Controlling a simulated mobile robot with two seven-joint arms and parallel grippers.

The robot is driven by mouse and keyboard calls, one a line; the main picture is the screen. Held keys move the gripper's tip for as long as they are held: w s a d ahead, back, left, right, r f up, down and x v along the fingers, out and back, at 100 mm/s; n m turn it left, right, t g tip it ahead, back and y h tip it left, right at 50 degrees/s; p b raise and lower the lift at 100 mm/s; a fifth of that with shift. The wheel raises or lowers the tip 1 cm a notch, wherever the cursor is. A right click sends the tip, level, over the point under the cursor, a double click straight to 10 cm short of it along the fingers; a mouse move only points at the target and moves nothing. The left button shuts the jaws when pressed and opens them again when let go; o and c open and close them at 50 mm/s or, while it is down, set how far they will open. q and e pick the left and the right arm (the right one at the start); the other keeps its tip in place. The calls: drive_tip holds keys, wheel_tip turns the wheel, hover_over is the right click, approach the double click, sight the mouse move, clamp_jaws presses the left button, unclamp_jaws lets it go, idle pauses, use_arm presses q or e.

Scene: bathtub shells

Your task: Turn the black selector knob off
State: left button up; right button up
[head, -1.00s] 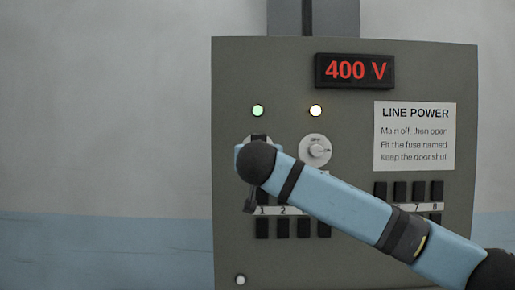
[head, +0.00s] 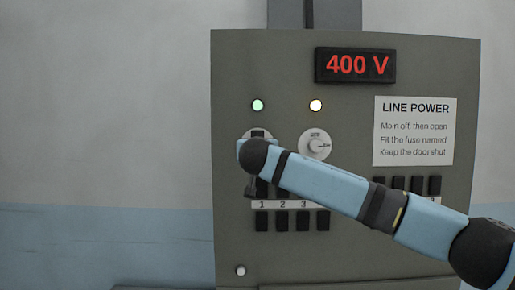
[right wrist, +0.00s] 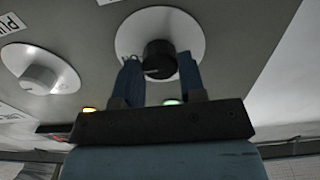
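The black selector knob (right wrist: 160,60) sits on a round white dial plate (right wrist: 190,30) in the right wrist view. My right gripper (right wrist: 159,68) has one blue finger on each side of this knob. The fingertips look level with the knob's sides, but I cannot tell whether they press on it. The knob has a pale pointer line on its face. My left gripper is not in view.
A white knob (head: 318,146) is to the right on the grey panel (head: 345,260). The display (head: 355,66) reads 400 V. Rows of black fuses (head: 283,221) sit below, with a sign (head: 413,131) at right.

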drive_tip(key=shift+c, duration=0.8)
drive_tip(key=shift+f+n+b, duration=0.35)
drive_tip(key=shift+n+b, duration=0.35)
drive_tip(key=shift+b, duration=0.5)
drive_tip(key=shift+r+n+b, duration=0.1)
drive_tip(key=shift+n+b, duration=0.45)
drive_tip(key=shift+n, duration=0.15)
drive_tip(key=shift+r+n, duration=0.1)
drive_tip(key=shift+n, duration=0.3)
drive_tip(key=shift+r+n+p, duration=0.2)
drive_tip(key=shift+n+p, duration=3.4)
drive_tip(key=shift+n, duration=3.6)
